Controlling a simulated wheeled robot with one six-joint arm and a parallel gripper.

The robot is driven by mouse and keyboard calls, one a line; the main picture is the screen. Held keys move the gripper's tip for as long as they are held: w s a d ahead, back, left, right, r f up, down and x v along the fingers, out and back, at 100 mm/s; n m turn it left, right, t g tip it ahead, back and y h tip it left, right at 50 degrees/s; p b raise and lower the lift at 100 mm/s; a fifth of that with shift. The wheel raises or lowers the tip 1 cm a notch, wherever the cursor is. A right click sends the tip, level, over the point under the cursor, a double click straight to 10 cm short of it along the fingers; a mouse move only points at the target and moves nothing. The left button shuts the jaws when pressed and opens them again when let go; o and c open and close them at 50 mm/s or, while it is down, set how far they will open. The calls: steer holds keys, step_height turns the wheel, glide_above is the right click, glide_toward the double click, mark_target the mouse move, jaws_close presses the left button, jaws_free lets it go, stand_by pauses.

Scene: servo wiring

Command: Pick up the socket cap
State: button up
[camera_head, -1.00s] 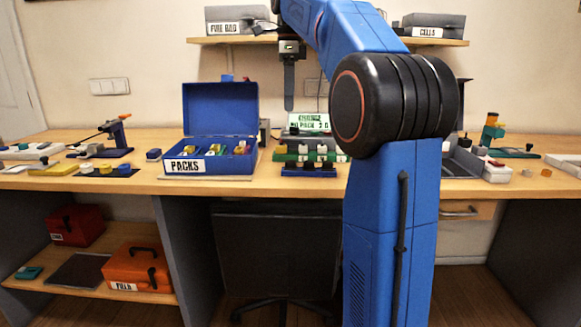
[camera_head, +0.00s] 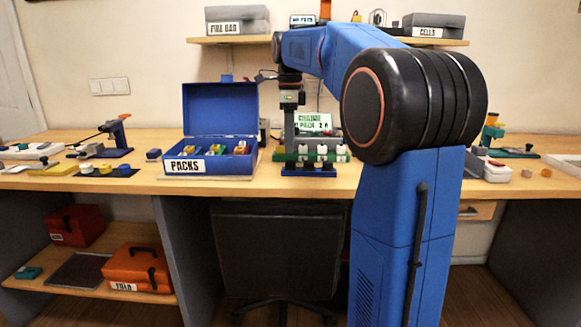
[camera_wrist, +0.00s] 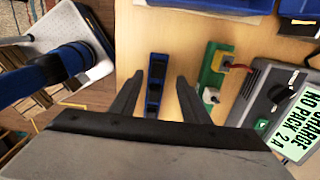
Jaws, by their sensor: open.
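Several small black caps stand on a dark blue strip (camera_head: 308,172) near the front of the bench. I cannot tell for sure which is the socket cap. In the wrist view the strip (camera_wrist: 155,88) with its black pieces shows between and beyond my open fingers (camera_wrist: 160,80). My gripper (camera_head: 289,145) points down, in front of the charger and behind the strip in the head view. Nothing is held between the fingers. A green block (camera_wrist: 212,78) with a yellow plug and white pieces lies right of the fingers. It also shows in the head view (camera_head: 284,157).
The charger (camera_wrist: 262,100) with a lit green display stands right of the green block in the wrist view. The blue PACKS box (camera_head: 220,110) stands open left of my gripper. Shelves and bins are behind. Bare bench lies between the box and the strip.

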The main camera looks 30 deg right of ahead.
mark_target(291, 161)
steer(key=shift+s+f, duration=0.15)
steer(key=shift+f, duration=1.15)
steer(key=shift+s+f, duration=0.1)
steer(key=shift+f, duration=1.2)
jaws_close()
